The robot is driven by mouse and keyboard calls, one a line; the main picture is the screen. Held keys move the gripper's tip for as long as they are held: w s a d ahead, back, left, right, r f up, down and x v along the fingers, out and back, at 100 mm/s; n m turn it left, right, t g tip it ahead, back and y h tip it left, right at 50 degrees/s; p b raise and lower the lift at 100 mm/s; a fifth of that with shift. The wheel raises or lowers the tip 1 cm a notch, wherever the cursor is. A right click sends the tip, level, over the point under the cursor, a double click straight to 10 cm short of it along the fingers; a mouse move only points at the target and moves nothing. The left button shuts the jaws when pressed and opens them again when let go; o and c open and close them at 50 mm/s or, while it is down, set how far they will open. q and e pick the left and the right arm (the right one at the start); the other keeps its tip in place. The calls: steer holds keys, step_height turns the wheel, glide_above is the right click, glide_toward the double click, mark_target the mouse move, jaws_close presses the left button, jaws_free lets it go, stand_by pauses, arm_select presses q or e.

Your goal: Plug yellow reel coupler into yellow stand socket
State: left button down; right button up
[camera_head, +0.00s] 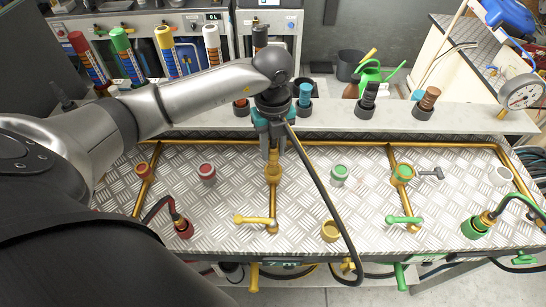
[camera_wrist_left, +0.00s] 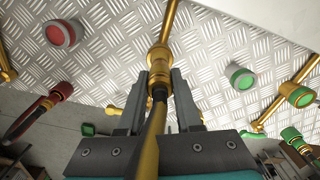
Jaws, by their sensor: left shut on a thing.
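My left gripper (camera_head: 272,152) points down over the yellow stand socket (camera_head: 274,175) on the brass pipe in the middle of the plate. It is shut on the yellow reel coupler, whose black hose (camera_head: 322,190) runs from the gripper down to the right. In the left wrist view the coupler (camera_wrist_left: 159,76) sits between the fingers, in line with the socket (camera_wrist_left: 160,53) and its pipe. The two look end to end, but I cannot tell whether the coupler is seated. The fingers hide much of it in the head view. My right gripper is not in view.
A yellow cup (camera_head: 330,232) stands to the right of the yellow valve handle (camera_head: 254,219). Red (camera_head: 143,171) and green (camera_head: 403,173) stand sockets flank the middle. Red (camera_head: 184,229) and green (camera_head: 477,226) hose couplers stand near the front. A shelf with bottles lies behind.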

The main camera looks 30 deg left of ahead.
mark_target(273, 158)
arm_select(q)
steer(key=shift+f, duration=1.9)
steer(key=shift+f, duration=0.1)
steer(key=c, duration=0.6)
jaws_free()
steer(key=shift+r, duration=0.2)
step_height(273, 158, up, 12)
